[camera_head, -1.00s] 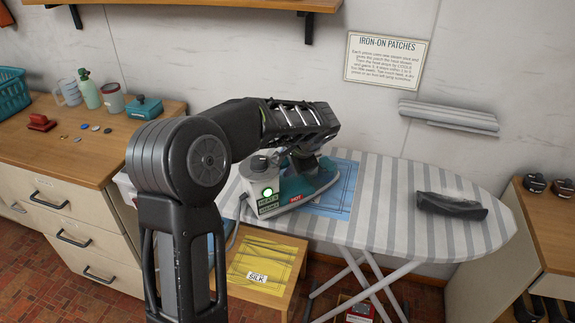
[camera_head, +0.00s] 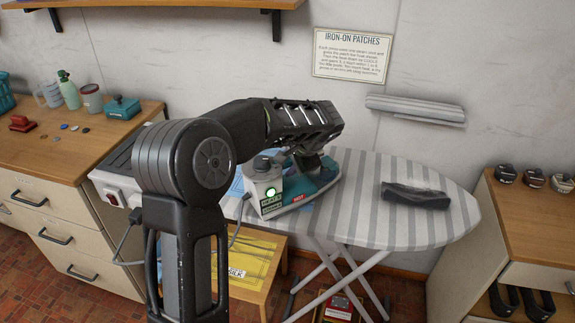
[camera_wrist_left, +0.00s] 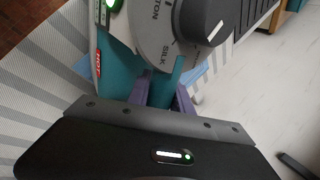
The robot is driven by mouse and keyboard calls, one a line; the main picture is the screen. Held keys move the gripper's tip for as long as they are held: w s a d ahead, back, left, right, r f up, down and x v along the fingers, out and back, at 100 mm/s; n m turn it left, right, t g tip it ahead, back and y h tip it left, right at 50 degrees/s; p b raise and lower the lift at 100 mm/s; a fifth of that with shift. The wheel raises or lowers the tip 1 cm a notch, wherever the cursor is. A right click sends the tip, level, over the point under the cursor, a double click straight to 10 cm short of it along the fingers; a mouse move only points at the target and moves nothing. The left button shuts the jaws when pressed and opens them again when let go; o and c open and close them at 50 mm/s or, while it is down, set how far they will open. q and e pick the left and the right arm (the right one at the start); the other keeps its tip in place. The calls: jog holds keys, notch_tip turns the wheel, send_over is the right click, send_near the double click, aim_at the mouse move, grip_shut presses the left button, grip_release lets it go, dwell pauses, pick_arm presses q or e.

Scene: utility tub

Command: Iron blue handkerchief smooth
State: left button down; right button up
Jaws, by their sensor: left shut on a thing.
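The iron (camera_head: 293,190) is teal and white with a dial, a green light and a red "HOT" tag. It rests flat on the striped ironing board (camera_head: 440,232). My left gripper (camera_head: 308,160) is shut on its handle from above. The left wrist view shows the iron's dial (camera_wrist_left: 168,30), with "SILK" readable, beyond the gripper fingers (camera_wrist_left: 163,98). The blue handkerchief (camera_head: 236,186) lies on the board. Only a small part shows left of the iron; the iron and my arm hide the rest, so its smoothness cannot be told.
A yellow cloth (camera_head: 250,257) labelled silk lies on a low wooden stool. A power cord (camera_head: 124,245) hangs at the board's left. A wooden counter (camera_head: 50,150) stands left, another (camera_head: 535,220) right.

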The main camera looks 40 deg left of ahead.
pick_arm(q)
notch_tip(320, 180, up, 8)
jog(key=p, duration=0.5)
jog(key=shift+r, duration=0.15)
jog(key=shift+w, duration=0.1)
